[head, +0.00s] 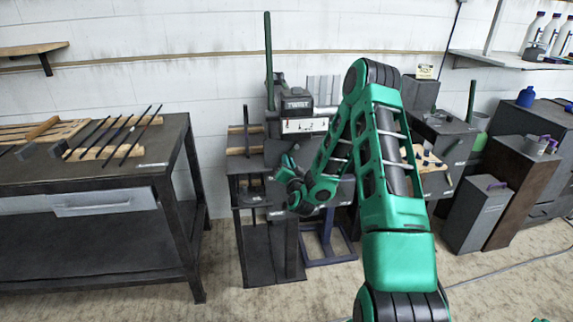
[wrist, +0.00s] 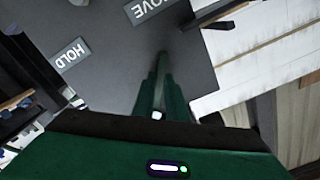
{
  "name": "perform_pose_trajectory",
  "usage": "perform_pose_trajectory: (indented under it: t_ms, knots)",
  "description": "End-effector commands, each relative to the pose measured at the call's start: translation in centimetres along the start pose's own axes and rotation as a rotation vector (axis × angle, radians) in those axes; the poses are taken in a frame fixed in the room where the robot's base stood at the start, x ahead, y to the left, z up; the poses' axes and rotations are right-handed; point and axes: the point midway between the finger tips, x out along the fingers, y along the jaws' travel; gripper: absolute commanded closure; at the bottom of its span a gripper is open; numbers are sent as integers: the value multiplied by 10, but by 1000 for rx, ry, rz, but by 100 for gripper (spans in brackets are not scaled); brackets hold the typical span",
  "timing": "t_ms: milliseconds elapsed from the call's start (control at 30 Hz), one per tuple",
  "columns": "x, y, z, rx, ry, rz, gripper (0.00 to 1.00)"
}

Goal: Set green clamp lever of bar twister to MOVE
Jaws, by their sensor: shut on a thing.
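The bar twister (head: 298,105) stands against the wall in the head view, with a tall green bar (head: 268,60) rising beside its TWIST label. My gripper (head: 284,174) is low at the front of it. In the wrist view the green clamp lever (wrist: 162,62) runs between the fingers of my gripper (wrist: 160,88), which is shut on it. The lever lies over a dark grey plate with a HOLD label (wrist: 72,53) at left and a MOVE label (wrist: 150,8) at top. The lever is mostly hidden by the fingers, and its exact setting cannot be told.
A dark workbench (head: 90,178) with rods on wooden racks stands at left. Other machines and dark cabinets (head: 480,212) stand at right, partly behind my arm. The floor between the workbench and the twister is narrow. A cable crosses the floor at right.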

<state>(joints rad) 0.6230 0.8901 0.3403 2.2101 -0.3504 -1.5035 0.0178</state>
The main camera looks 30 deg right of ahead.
Motion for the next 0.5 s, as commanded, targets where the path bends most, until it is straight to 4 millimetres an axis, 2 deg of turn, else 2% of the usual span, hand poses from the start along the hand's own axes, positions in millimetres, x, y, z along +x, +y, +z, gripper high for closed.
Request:
perform_pose_trajectory:
  t_ms: [67,100,133,167,500]
  knots:
    - [-2,-4,7,8,-17,-3,100]
    - [-2,-4,7,8,-17,-3,78]
    - [-2,-4,7,7,-16,-3,71]
    - [-2,-3,6,7,-15,-3,69]
    - [-4,-2,3,2,-6,-2,69]
